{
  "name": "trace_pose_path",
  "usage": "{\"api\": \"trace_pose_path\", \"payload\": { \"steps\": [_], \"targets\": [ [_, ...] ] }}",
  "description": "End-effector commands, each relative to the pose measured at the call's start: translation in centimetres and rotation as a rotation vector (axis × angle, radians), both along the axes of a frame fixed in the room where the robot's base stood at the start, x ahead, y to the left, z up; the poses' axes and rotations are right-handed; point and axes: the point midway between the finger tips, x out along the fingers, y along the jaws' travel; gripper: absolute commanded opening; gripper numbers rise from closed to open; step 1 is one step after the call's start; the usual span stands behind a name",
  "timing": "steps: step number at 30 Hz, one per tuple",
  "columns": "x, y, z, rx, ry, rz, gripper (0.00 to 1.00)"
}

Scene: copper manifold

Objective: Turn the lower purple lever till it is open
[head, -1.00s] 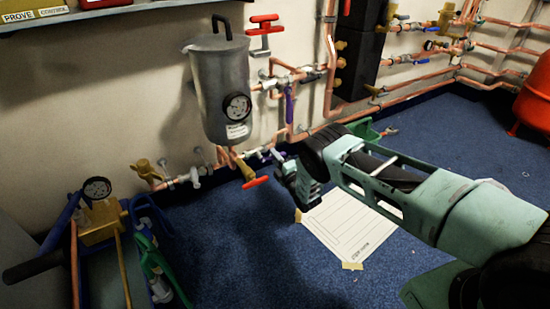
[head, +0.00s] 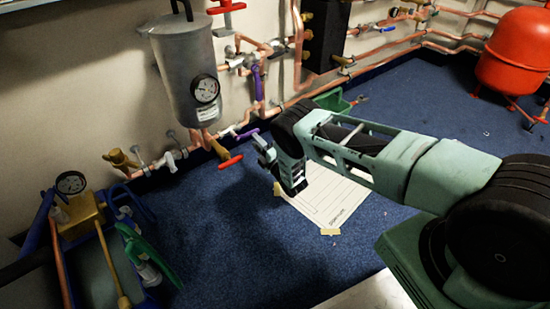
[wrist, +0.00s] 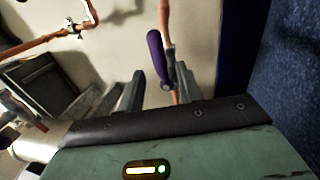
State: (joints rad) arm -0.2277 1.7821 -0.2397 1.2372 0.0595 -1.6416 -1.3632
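The lower purple lever (head: 248,133) sits on the low copper pipe run, right of the red-handled valve, and slants up to the right in the head view. My gripper (head: 264,150) is just in front and to the right of it, near the floor. In the wrist view a purple lever (wrist: 157,56) shows beyond and between the two spread fingers of my gripper (wrist: 160,78). The fingers look open and apart from the lever; exact contact cannot be told. Another purple lever (head: 257,82) hangs vertically higher on the pipes.
A grey canister with a gauge (head: 187,70) hangs above the low pipe. A red lever (head: 230,161) lies left of my gripper. A paper sheet (head: 325,200) is taped to the blue floor below my arm. A blue tool caddy (head: 130,235) stands at left, a green scoop (head: 332,100) behind.

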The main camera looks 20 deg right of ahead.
Motion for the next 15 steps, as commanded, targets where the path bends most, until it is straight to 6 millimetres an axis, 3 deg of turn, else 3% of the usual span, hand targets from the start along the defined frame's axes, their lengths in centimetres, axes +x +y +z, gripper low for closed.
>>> {"api": "trace_pose_path", "payload": {
  "steps": [9,15],
  "targets": [
    [-7.3,-2.0,-1.2,-0.001,0.006,-0.001,0.36],
    [-10.3,-2.9,-1.9,-0.001,0.002,-0.002,0.36]
  ]
}}
